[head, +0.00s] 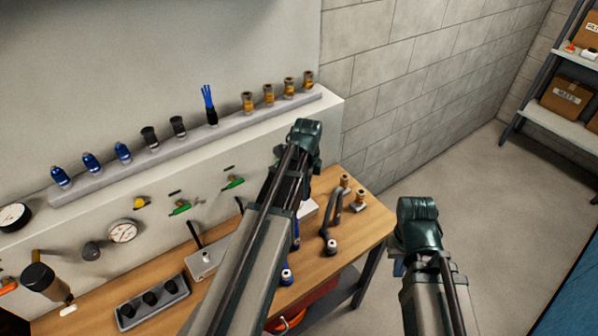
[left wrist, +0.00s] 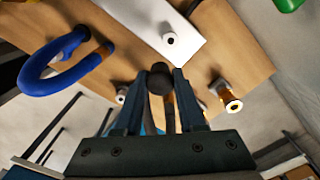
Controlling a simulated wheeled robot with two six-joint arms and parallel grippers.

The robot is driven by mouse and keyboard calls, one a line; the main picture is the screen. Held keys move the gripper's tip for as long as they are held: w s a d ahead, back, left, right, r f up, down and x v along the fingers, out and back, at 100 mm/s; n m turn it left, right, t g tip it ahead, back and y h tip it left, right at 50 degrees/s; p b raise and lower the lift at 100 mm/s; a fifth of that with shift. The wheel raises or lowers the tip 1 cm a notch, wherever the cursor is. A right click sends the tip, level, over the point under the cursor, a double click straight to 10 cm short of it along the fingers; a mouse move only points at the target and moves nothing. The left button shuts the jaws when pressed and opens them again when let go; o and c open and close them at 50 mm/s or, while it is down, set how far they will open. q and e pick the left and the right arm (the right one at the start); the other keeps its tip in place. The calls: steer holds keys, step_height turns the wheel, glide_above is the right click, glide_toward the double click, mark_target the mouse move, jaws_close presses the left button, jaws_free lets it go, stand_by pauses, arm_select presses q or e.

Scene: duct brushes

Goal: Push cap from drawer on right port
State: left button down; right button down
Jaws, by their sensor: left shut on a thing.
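My left gripper (left wrist: 162,84) is shut on a small black cap (left wrist: 159,76), which shows between its fingertips in the left wrist view. In that view a white block (left wrist: 150,22) with a round white port (left wrist: 168,39) lies just beyond the cap, and the cap appears apart from it. In the head view my left arm hides the cap and most of this white block (head: 308,210). My right gripper (head: 398,266) is at the lower right over the floor, clear of the table; its fingers are mostly hidden. I cannot make out a drawer clearly.
A dark curved hose (head: 331,232) and brass fittings (head: 359,201) stand on the wooden table (head: 362,233). A blue hose (left wrist: 42,82) curves at the left in the wrist view. A ledge (head: 215,133) holds several fittings. Floor at the right is free.

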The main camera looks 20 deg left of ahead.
arm_select(q)
steer(key=a, duration=0.1)
steer(key=w+a+r, duration=0.1)
steer(key=a, duration=0.1)
steer(key=shift+w, duration=0.15)
steer(key=shift+f+b, duration=2.7)
steer(key=shift+f, duration=0.2)
steer(key=shift+f+b, duration=0.5)
steer(key=shift+c, duration=2.1)
jaws_free()
steer(key=shift+r, duration=0.2)
step_height(320, 180, up, 14)
steer(key=p, duration=1.4)
steer(key=shift+f, duration=0.25)
